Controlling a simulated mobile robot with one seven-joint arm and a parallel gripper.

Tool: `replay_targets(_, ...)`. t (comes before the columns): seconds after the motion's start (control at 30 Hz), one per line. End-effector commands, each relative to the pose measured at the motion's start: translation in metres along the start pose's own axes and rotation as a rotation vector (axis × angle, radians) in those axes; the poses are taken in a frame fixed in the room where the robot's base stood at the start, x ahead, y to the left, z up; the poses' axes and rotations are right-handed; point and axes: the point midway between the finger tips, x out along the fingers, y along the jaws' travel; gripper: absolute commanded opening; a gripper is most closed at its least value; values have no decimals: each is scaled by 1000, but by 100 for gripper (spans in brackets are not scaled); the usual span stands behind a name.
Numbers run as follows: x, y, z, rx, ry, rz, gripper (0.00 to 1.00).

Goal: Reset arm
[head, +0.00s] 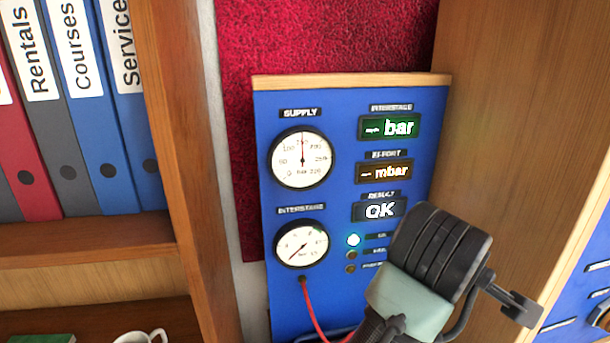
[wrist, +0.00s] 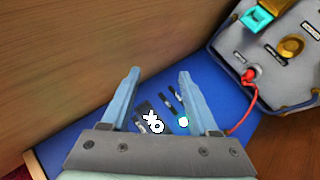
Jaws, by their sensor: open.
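My gripper (wrist: 158,73) is open and empty in the wrist view, its two pale blue fingers apart in front of the blue test panel (wrist: 85,142). In the head view my arm (head: 440,255) covers the panel's lower right; I cannot make out the fingers there. The panel (head: 345,100) carries a supply gauge (head: 302,158) and an interstage gauge (head: 301,245). Its result display (head: 379,210) reads OK, and one lamp (head: 353,240) below it is lit. The bar display (head: 389,127) and mbar display (head: 384,171) show dashes.
A grey device (wrist: 270,55) with a cyan part (wrist: 257,18) and brass fittings stands beside the panel. A red hose (wrist: 246,115) plugs into it. A wooden side wall (head: 510,130) bounds the right. Binders (head: 95,100) and a white mug (head: 140,336) are on the left shelves.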

Motion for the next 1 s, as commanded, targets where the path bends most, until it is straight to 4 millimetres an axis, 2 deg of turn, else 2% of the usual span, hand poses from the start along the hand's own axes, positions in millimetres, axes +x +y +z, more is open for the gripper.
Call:
replay_targets(0.03, -17, 28, -7, 90, 59, 129, 61)
replay_targets(0.1, -50, 63, -25, 230, 186, 295, 61)
replay_targets(0.17, -84, 87, -42, 348, 329, 414, 61)
replay_targets(0.2, -110, 98, -54, 424, 439, 477, 61)
replay_targets(0.27, -151, 110, -70, 532, 617, 545, 61)
replay_targets(0.3, -180, 113, -81, 598, 744, 571, 61)
replay_targets(0.4, -251, 110, -101, 744, 1062, 566, 61)
replay_targets(0.5, -311, 98, -110, 854, 1338, 493, 61)
replay_targets(0.6, -354, 84, -112, 927, 1537, 397, 61)
replay_targets(0.7, -379, 75, -111, 969, 1654, 321, 61)
replay_targets(0.77, -387, 73, -110, 981, 1689, 296, 61)
replay_targets(1.0, -388, 72, -110, 984, 1696, 291, 61)
